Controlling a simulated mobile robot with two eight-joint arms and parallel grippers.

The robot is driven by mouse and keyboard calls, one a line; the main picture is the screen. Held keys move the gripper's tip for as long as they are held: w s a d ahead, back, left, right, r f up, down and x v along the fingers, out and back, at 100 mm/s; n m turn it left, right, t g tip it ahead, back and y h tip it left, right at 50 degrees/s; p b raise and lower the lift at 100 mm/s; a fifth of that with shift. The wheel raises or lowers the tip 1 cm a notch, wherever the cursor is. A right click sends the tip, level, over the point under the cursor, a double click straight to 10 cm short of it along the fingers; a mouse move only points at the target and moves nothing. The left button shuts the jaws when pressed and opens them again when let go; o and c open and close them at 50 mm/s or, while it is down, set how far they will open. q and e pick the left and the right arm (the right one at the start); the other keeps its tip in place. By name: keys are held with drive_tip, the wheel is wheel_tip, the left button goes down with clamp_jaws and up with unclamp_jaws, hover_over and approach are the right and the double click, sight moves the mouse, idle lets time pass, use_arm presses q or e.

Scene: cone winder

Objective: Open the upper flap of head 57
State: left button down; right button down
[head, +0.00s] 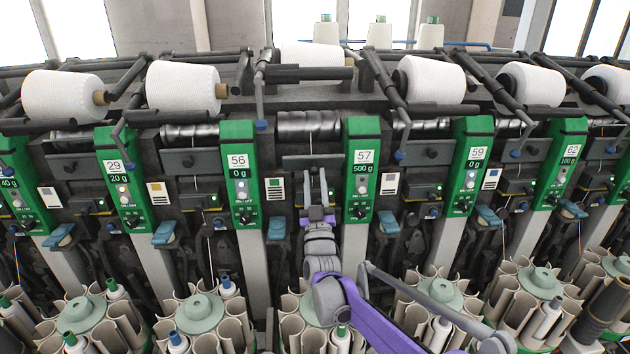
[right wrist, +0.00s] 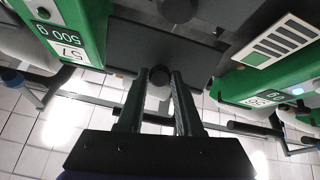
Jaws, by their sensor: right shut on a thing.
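Head 57 has a green panel (head: 361,172) with a "57" label and a "500 g" display. Left of the panel, under the metal drum (head: 308,124), is the dark upper flap (head: 296,162). It looks narrower top to bottom than the flaps beside it, as if tilted; its exact angle is unclear. My right gripper (head: 316,180) reaches up to it from below. In the right wrist view, the flap (right wrist: 200,55) fills the space ahead, and the fingers (right wrist: 160,88) are shut on its round dark knob (right wrist: 159,76). My left gripper is out of view.
Green panel 56 (head: 239,172) stands left of the flap and panel 59 (head: 471,165) to the right. A white yarn cone (head: 306,54) sits above, behind dark bars. Below are beige bobbin magazines (head: 435,297). A white label card (head: 275,190) is close left of the gripper.

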drive_tip(key=c, duration=0.6)
unclamp_jaws()
drive_tip(key=b+v, duration=0.2)
drive_tip(key=v, duration=0.9)
drive_tip(key=shift+r, duration=0.1)
